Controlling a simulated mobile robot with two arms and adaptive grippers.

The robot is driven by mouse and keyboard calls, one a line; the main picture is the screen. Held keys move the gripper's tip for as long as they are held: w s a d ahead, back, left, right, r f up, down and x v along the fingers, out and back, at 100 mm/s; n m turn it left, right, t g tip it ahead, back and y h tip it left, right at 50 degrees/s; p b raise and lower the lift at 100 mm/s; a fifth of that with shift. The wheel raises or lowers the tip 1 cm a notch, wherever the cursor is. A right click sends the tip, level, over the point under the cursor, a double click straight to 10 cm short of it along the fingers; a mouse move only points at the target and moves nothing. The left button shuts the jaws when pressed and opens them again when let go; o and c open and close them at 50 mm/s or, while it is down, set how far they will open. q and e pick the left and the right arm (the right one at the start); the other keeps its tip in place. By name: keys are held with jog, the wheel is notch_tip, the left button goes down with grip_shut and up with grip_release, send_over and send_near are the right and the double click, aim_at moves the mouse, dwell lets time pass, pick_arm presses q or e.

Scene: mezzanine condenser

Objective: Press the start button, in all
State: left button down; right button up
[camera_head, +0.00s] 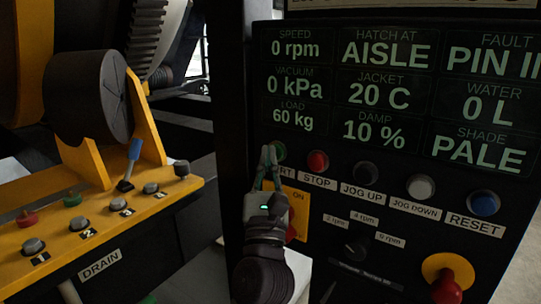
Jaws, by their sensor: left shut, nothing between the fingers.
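The green start button (280,151) is at the left end of the button row on the dark control panel (330,175). Its label is partly covered, with only the last letters showing. My left gripper (268,153) is shut and empty, its fingertips pointing up at the panel. The tips overlap the left side of the start button in the picture. I cannot tell whether they touch it. The panel's display (385,95) reads 0 rpm, hatch at AISLE, load 60 kg, and a fault starting "PIN I", cut off at the edge. My right gripper is not in view.
Right of the start button are the red stop button (318,161), dark jog up (366,172), white jog down (420,187) and blue reset (484,203). A red mushroom knob (446,283) sits lower right. A yellow valve bench (105,220) stands at left.

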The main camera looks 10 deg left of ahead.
pick_arm(q)
jog(key=shift+s+a+p, duration=0.3)
jog(key=shift+s+p, duration=0.05)
jog(key=shift+s, duration=0.5)
jog(key=shift+s, duration=0.1)
jog(key=s, duration=0.1)
jog(key=s+a+p, duration=0.1)
jog(key=s, duration=0.2)
jog(key=shift+s+a+p, duration=0.2)
jog(key=shift+a+p, duration=0.1)
dwell(0.4)
